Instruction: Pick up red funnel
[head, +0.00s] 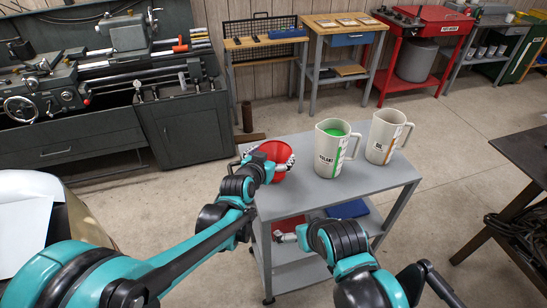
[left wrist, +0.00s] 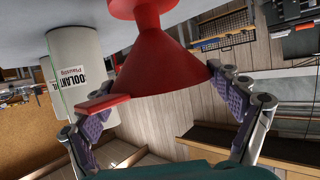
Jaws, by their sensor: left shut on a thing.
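The red funnel (head: 277,151) is at the left end of the grey cart top, wide mouth up, beside the coolant jug. My left gripper (head: 268,166) is shut on it, reaching from the near left side. In the left wrist view the funnel (left wrist: 158,62) fills the upper middle, between the two purple-padded fingers of the left gripper (left wrist: 160,98). A red tab lies over the left finger. Whether the funnel touches the cart top is unclear. My right gripper (head: 287,237) is low at the cart's near side; its fingers are too small to read.
A coolant jug (head: 331,152) with green contents and an oil jug (head: 385,137) stand right of the funnel on the cart (head: 364,180). A blue item (head: 348,209) lies on the lower shelf. A lathe stands behind left; a dark table (head: 520,150) is at right.

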